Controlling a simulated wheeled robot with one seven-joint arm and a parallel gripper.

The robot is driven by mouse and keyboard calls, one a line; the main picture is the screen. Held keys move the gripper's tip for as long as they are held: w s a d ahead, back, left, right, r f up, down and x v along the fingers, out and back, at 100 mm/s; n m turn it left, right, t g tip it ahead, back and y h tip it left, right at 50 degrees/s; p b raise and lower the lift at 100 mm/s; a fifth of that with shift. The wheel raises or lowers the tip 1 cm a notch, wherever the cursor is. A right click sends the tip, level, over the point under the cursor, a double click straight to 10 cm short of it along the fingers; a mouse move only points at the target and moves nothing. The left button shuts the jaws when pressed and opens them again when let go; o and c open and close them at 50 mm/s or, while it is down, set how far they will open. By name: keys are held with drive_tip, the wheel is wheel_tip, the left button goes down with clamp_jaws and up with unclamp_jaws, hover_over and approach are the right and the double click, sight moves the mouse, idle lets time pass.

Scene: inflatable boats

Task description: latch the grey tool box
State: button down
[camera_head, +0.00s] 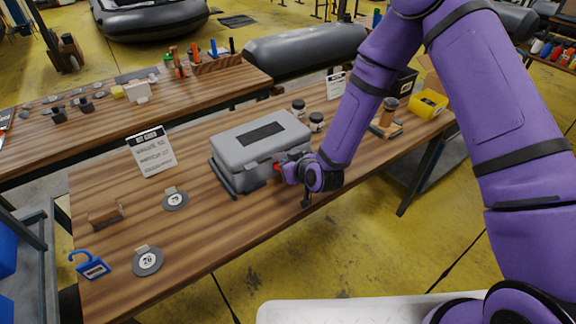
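The grey tool box (236,153) stands on the wooden table in the middle of the view, with its lid down. A dark rectangular pad lies on top of the lid. My gripper (286,172) is at the front right of the box, close against its front face near a small red part. My wrist hides part of the box's front right corner. The fingers are too small and hidden to tell whether they are open or shut, or whether they touch the latch. I cannot tell the latch's state.
A sign card (152,151) stands left of the box. Round grey discs (148,261), a blue padlock-shaped tag (89,265) and a brown block (105,214) lie at the left. Two small jars (316,122) stand behind my wrist. A yellow box (428,104) is at the far right.

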drive_tip(key=shift+w+a+r, duration=0.15)
drive_tip(key=shift+w+r, duration=0.05)
idle(0.4)
idle(0.3)
drive_tip(key=f+v, duration=0.1)
drive_tip(key=v, duration=0.7)
drive_tip(key=shift+s+d, duration=0.3)
drive_tip(key=shift+s, duration=0.1)
drive_tip(key=shift+r, duration=0.2)
